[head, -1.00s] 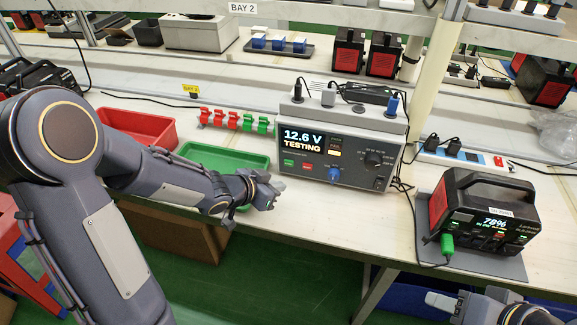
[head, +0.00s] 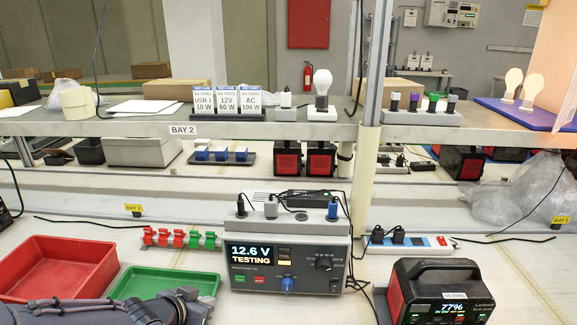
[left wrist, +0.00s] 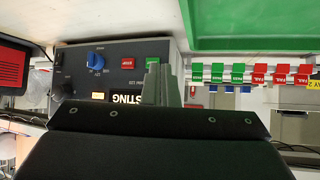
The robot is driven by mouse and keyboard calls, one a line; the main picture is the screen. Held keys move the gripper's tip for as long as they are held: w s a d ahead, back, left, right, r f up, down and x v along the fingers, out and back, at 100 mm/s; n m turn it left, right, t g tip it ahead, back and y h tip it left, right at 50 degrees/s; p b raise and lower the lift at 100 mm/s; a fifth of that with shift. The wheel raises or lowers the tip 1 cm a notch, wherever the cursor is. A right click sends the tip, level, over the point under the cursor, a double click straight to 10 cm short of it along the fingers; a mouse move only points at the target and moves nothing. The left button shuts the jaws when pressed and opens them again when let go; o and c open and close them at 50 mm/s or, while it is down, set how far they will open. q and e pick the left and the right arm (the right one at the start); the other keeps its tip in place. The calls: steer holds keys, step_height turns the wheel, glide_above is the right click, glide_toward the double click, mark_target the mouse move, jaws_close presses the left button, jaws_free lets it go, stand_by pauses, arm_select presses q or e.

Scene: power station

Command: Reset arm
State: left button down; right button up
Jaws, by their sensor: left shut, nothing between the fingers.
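My left arm comes in at the bottom left of the head view, and its gripper (head: 200,306) is cut close to the bottom edge, over the front of the green tray (head: 165,279). In the left wrist view its fingers (left wrist: 161,84) are shut together with nothing between them, in front of the grey tester (left wrist: 118,48). The tester (head: 285,255) stands on the bench to the right of the gripper and reads 12.6 V TESTING. My right gripper is not in view.
A red tray (head: 65,265) lies left of the green tray. Red and green clips (head: 180,238) stand behind them. A shelf (head: 250,128) crosses above the bench.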

arm_select(q)
steer(key=s+a+r+n+g+y+p, duration=0.1)
steer(key=s+a+r+n+y+p, duration=0.15)
steer(key=s+a+r, duration=0.35)
steer(key=s+d+r+n+g+h+p, duration=0.1)
steer(key=s+d+r, duration=0.1)
steer(key=s, duration=0.6)
steer(key=s+d+r+n+g+h+p, duration=0.1)
steer(key=s+d+r+n+g, duration=0.1)
steer(key=s, duration=0.7)
steer(key=shift+s+d+r+h, duration=0.2)
steer(key=shift+d+r+h, duration=0.15)
steer(key=shift+d+r, duration=0.35)
